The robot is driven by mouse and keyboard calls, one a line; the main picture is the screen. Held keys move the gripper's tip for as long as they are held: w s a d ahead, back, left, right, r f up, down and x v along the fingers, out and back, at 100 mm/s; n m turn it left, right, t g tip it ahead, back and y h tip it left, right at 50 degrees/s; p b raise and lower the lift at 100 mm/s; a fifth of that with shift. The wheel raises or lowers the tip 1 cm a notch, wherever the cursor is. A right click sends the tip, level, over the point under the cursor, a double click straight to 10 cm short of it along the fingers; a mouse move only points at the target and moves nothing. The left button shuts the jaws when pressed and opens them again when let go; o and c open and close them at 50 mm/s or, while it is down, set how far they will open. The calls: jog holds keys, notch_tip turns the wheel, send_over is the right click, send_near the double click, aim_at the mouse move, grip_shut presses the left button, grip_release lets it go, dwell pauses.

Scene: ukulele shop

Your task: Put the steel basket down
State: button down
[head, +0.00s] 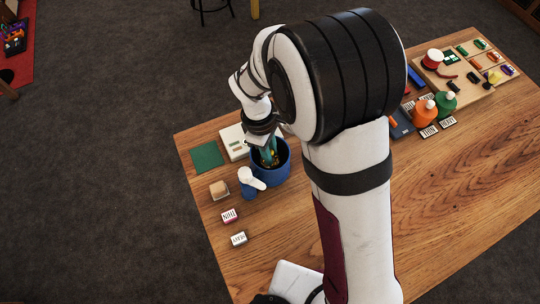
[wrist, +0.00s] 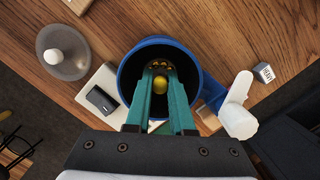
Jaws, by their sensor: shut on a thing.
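My gripper (head: 268,150) points down into the mouth of a round blue pot (head: 272,176), near the table's left edge. In the wrist view its two teal fingers (wrist: 160,88) reach into the dark inside of the blue pot (wrist: 188,47). The fingers are closed around a small yellow knob (wrist: 159,83), seemingly the handle of the steel basket. Several gold-coloured bits (wrist: 160,66) show just past the knob. The basket's walls are lost in shadow and behind the fingers, so I cannot tell whether it touches the pot's bottom.
A grey round lid (wrist: 66,60) with a white knob shows in the wrist view. Small labelled blocks (head: 230,215) sit nearer the front.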

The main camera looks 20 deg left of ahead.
notch_tip(320, 180, up, 8)
jog(key=shift+r, duration=0.15)
jog(key=s+a+f+n+t+y, duration=0.2)
jog(key=a+n, duration=1.5)
jog(key=n, duration=0.1)
jog(key=shift+n, duration=0.4)
jog(key=f, duration=0.9)
jog(key=shift+s+a+f, duration=0.2)
jog(key=shift+s+f, duration=0.05)
jog(key=shift+f, duration=0.15)
jog(key=c, duration=0.8)
grip_release()
jog(key=shift+f, duration=0.1)
